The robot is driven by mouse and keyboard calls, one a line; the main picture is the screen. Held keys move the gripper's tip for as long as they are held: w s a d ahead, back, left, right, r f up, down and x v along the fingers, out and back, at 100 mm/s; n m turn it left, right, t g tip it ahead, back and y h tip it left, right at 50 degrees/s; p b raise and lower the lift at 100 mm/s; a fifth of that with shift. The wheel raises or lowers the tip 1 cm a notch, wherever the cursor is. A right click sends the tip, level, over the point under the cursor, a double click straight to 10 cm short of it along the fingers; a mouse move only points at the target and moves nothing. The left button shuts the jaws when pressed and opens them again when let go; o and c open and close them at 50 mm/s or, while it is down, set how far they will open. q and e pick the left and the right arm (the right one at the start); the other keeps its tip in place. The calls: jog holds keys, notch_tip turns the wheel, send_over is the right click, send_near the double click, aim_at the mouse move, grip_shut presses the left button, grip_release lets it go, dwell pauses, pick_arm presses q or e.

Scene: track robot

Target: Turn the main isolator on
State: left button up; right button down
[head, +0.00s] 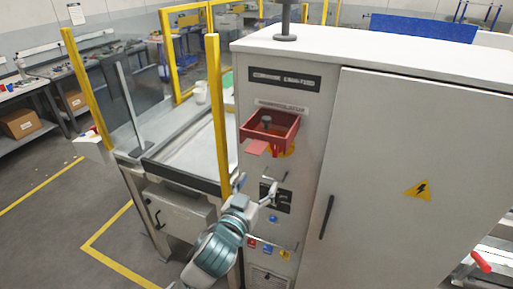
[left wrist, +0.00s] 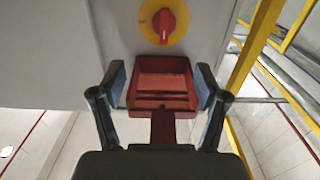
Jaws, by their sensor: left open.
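The main isolator is a red rotary knob (left wrist: 165,22) on a round yellow plate (left wrist: 148,12), seen at the top of the left wrist view. In the head view only part of the yellow plate (head: 288,151) shows on the grey cabinet front. A red open box-like cover (head: 284,134) with a tab juts out there and hides the knob. My left gripper (head: 257,187) is open and empty, below the cover in the head view. In the left wrist view its fingers (left wrist: 162,88) appear either side of the red cover (left wrist: 163,75); contact cannot be told. My right gripper is not in view.
The cabinet door (head: 420,160) has a dark handle (head: 326,217). A yellow post (head: 218,115) and a conveyor-like bench (head: 190,150) stand left of my left arm. Open floor lies further left.

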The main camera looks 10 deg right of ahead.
aim_at(275, 150)
pick_arm(q)
jog(key=x, duration=1)
jog(key=p+x, duration=0.1)
jog(key=x, duration=0.4)
jog(key=shift+w, duration=0.45)
jog(key=shift+w+d+f, duration=0.15)
jog(key=shift+w+d, duration=0.1)
jog(key=shift+d, duration=0.15)
jog(key=shift+a, duration=0.3)
jog(key=shift+c, duration=0.7)
jog(key=shift+a, duration=0.2)
jog(key=c, duration=0.8)
jog(key=shift+c, duration=1.2)
jog(key=shift+s+d, duration=0.1)
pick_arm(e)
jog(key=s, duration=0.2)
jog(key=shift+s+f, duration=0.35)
